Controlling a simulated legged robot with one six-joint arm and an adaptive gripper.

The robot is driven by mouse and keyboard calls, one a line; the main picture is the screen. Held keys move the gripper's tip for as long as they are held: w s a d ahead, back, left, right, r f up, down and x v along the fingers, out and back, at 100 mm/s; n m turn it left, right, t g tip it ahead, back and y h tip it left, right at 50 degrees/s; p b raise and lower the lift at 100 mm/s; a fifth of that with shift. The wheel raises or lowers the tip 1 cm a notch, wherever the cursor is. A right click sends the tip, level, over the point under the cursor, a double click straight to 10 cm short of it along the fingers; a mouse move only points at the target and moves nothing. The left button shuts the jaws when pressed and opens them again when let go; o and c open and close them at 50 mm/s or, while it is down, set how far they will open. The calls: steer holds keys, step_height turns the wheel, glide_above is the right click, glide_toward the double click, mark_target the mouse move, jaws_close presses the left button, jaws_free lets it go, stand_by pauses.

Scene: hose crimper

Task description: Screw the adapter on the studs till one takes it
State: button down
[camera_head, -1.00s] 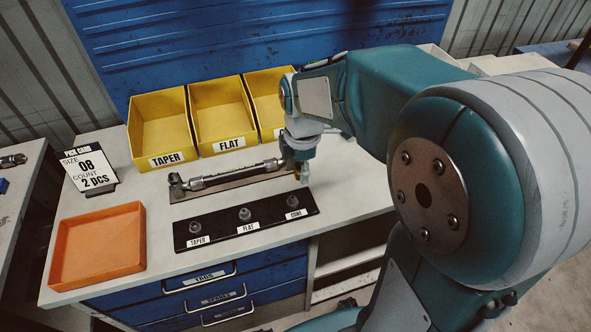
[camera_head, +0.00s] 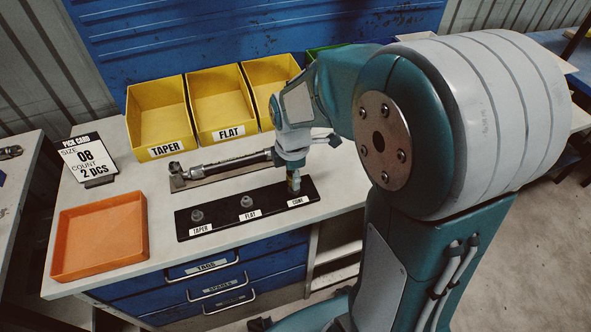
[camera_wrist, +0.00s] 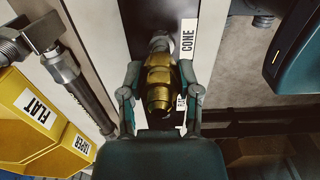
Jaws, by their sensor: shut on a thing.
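In the wrist view my gripper (camera_wrist: 160,72) is shut on a brass adapter (camera_wrist: 158,90). In the head view my gripper (camera_head: 294,184) is low over the CONE end of the black stud board (camera_head: 222,214). In the wrist view a grey threaded end shows at the adapter's far end beside the CONE label (camera_wrist: 188,40); I cannot tell whether the threads are engaged. The TAPER stud (camera_head: 197,216) and FLAT stud (camera_head: 246,202) stand bare.
A hose with metal end fittings (camera_head: 230,162) lies on a bar behind the board. Yellow bins labelled TAPER (camera_head: 162,118) and FLAT (camera_head: 222,105) stand behind. An orange tray (camera_head: 100,240) is empty at left. A pick card (camera_head: 88,158) reads size 08, count 2.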

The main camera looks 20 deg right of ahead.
steer(key=shift+a, duration=0.3)
steer(key=shift+d, duration=0.55)
steer(key=shift+a, duration=0.55)
steer(key=shift+d, duration=0.45)
steer(key=shift+a, duration=0.1)
steer(key=shift+f, duration=0.65)
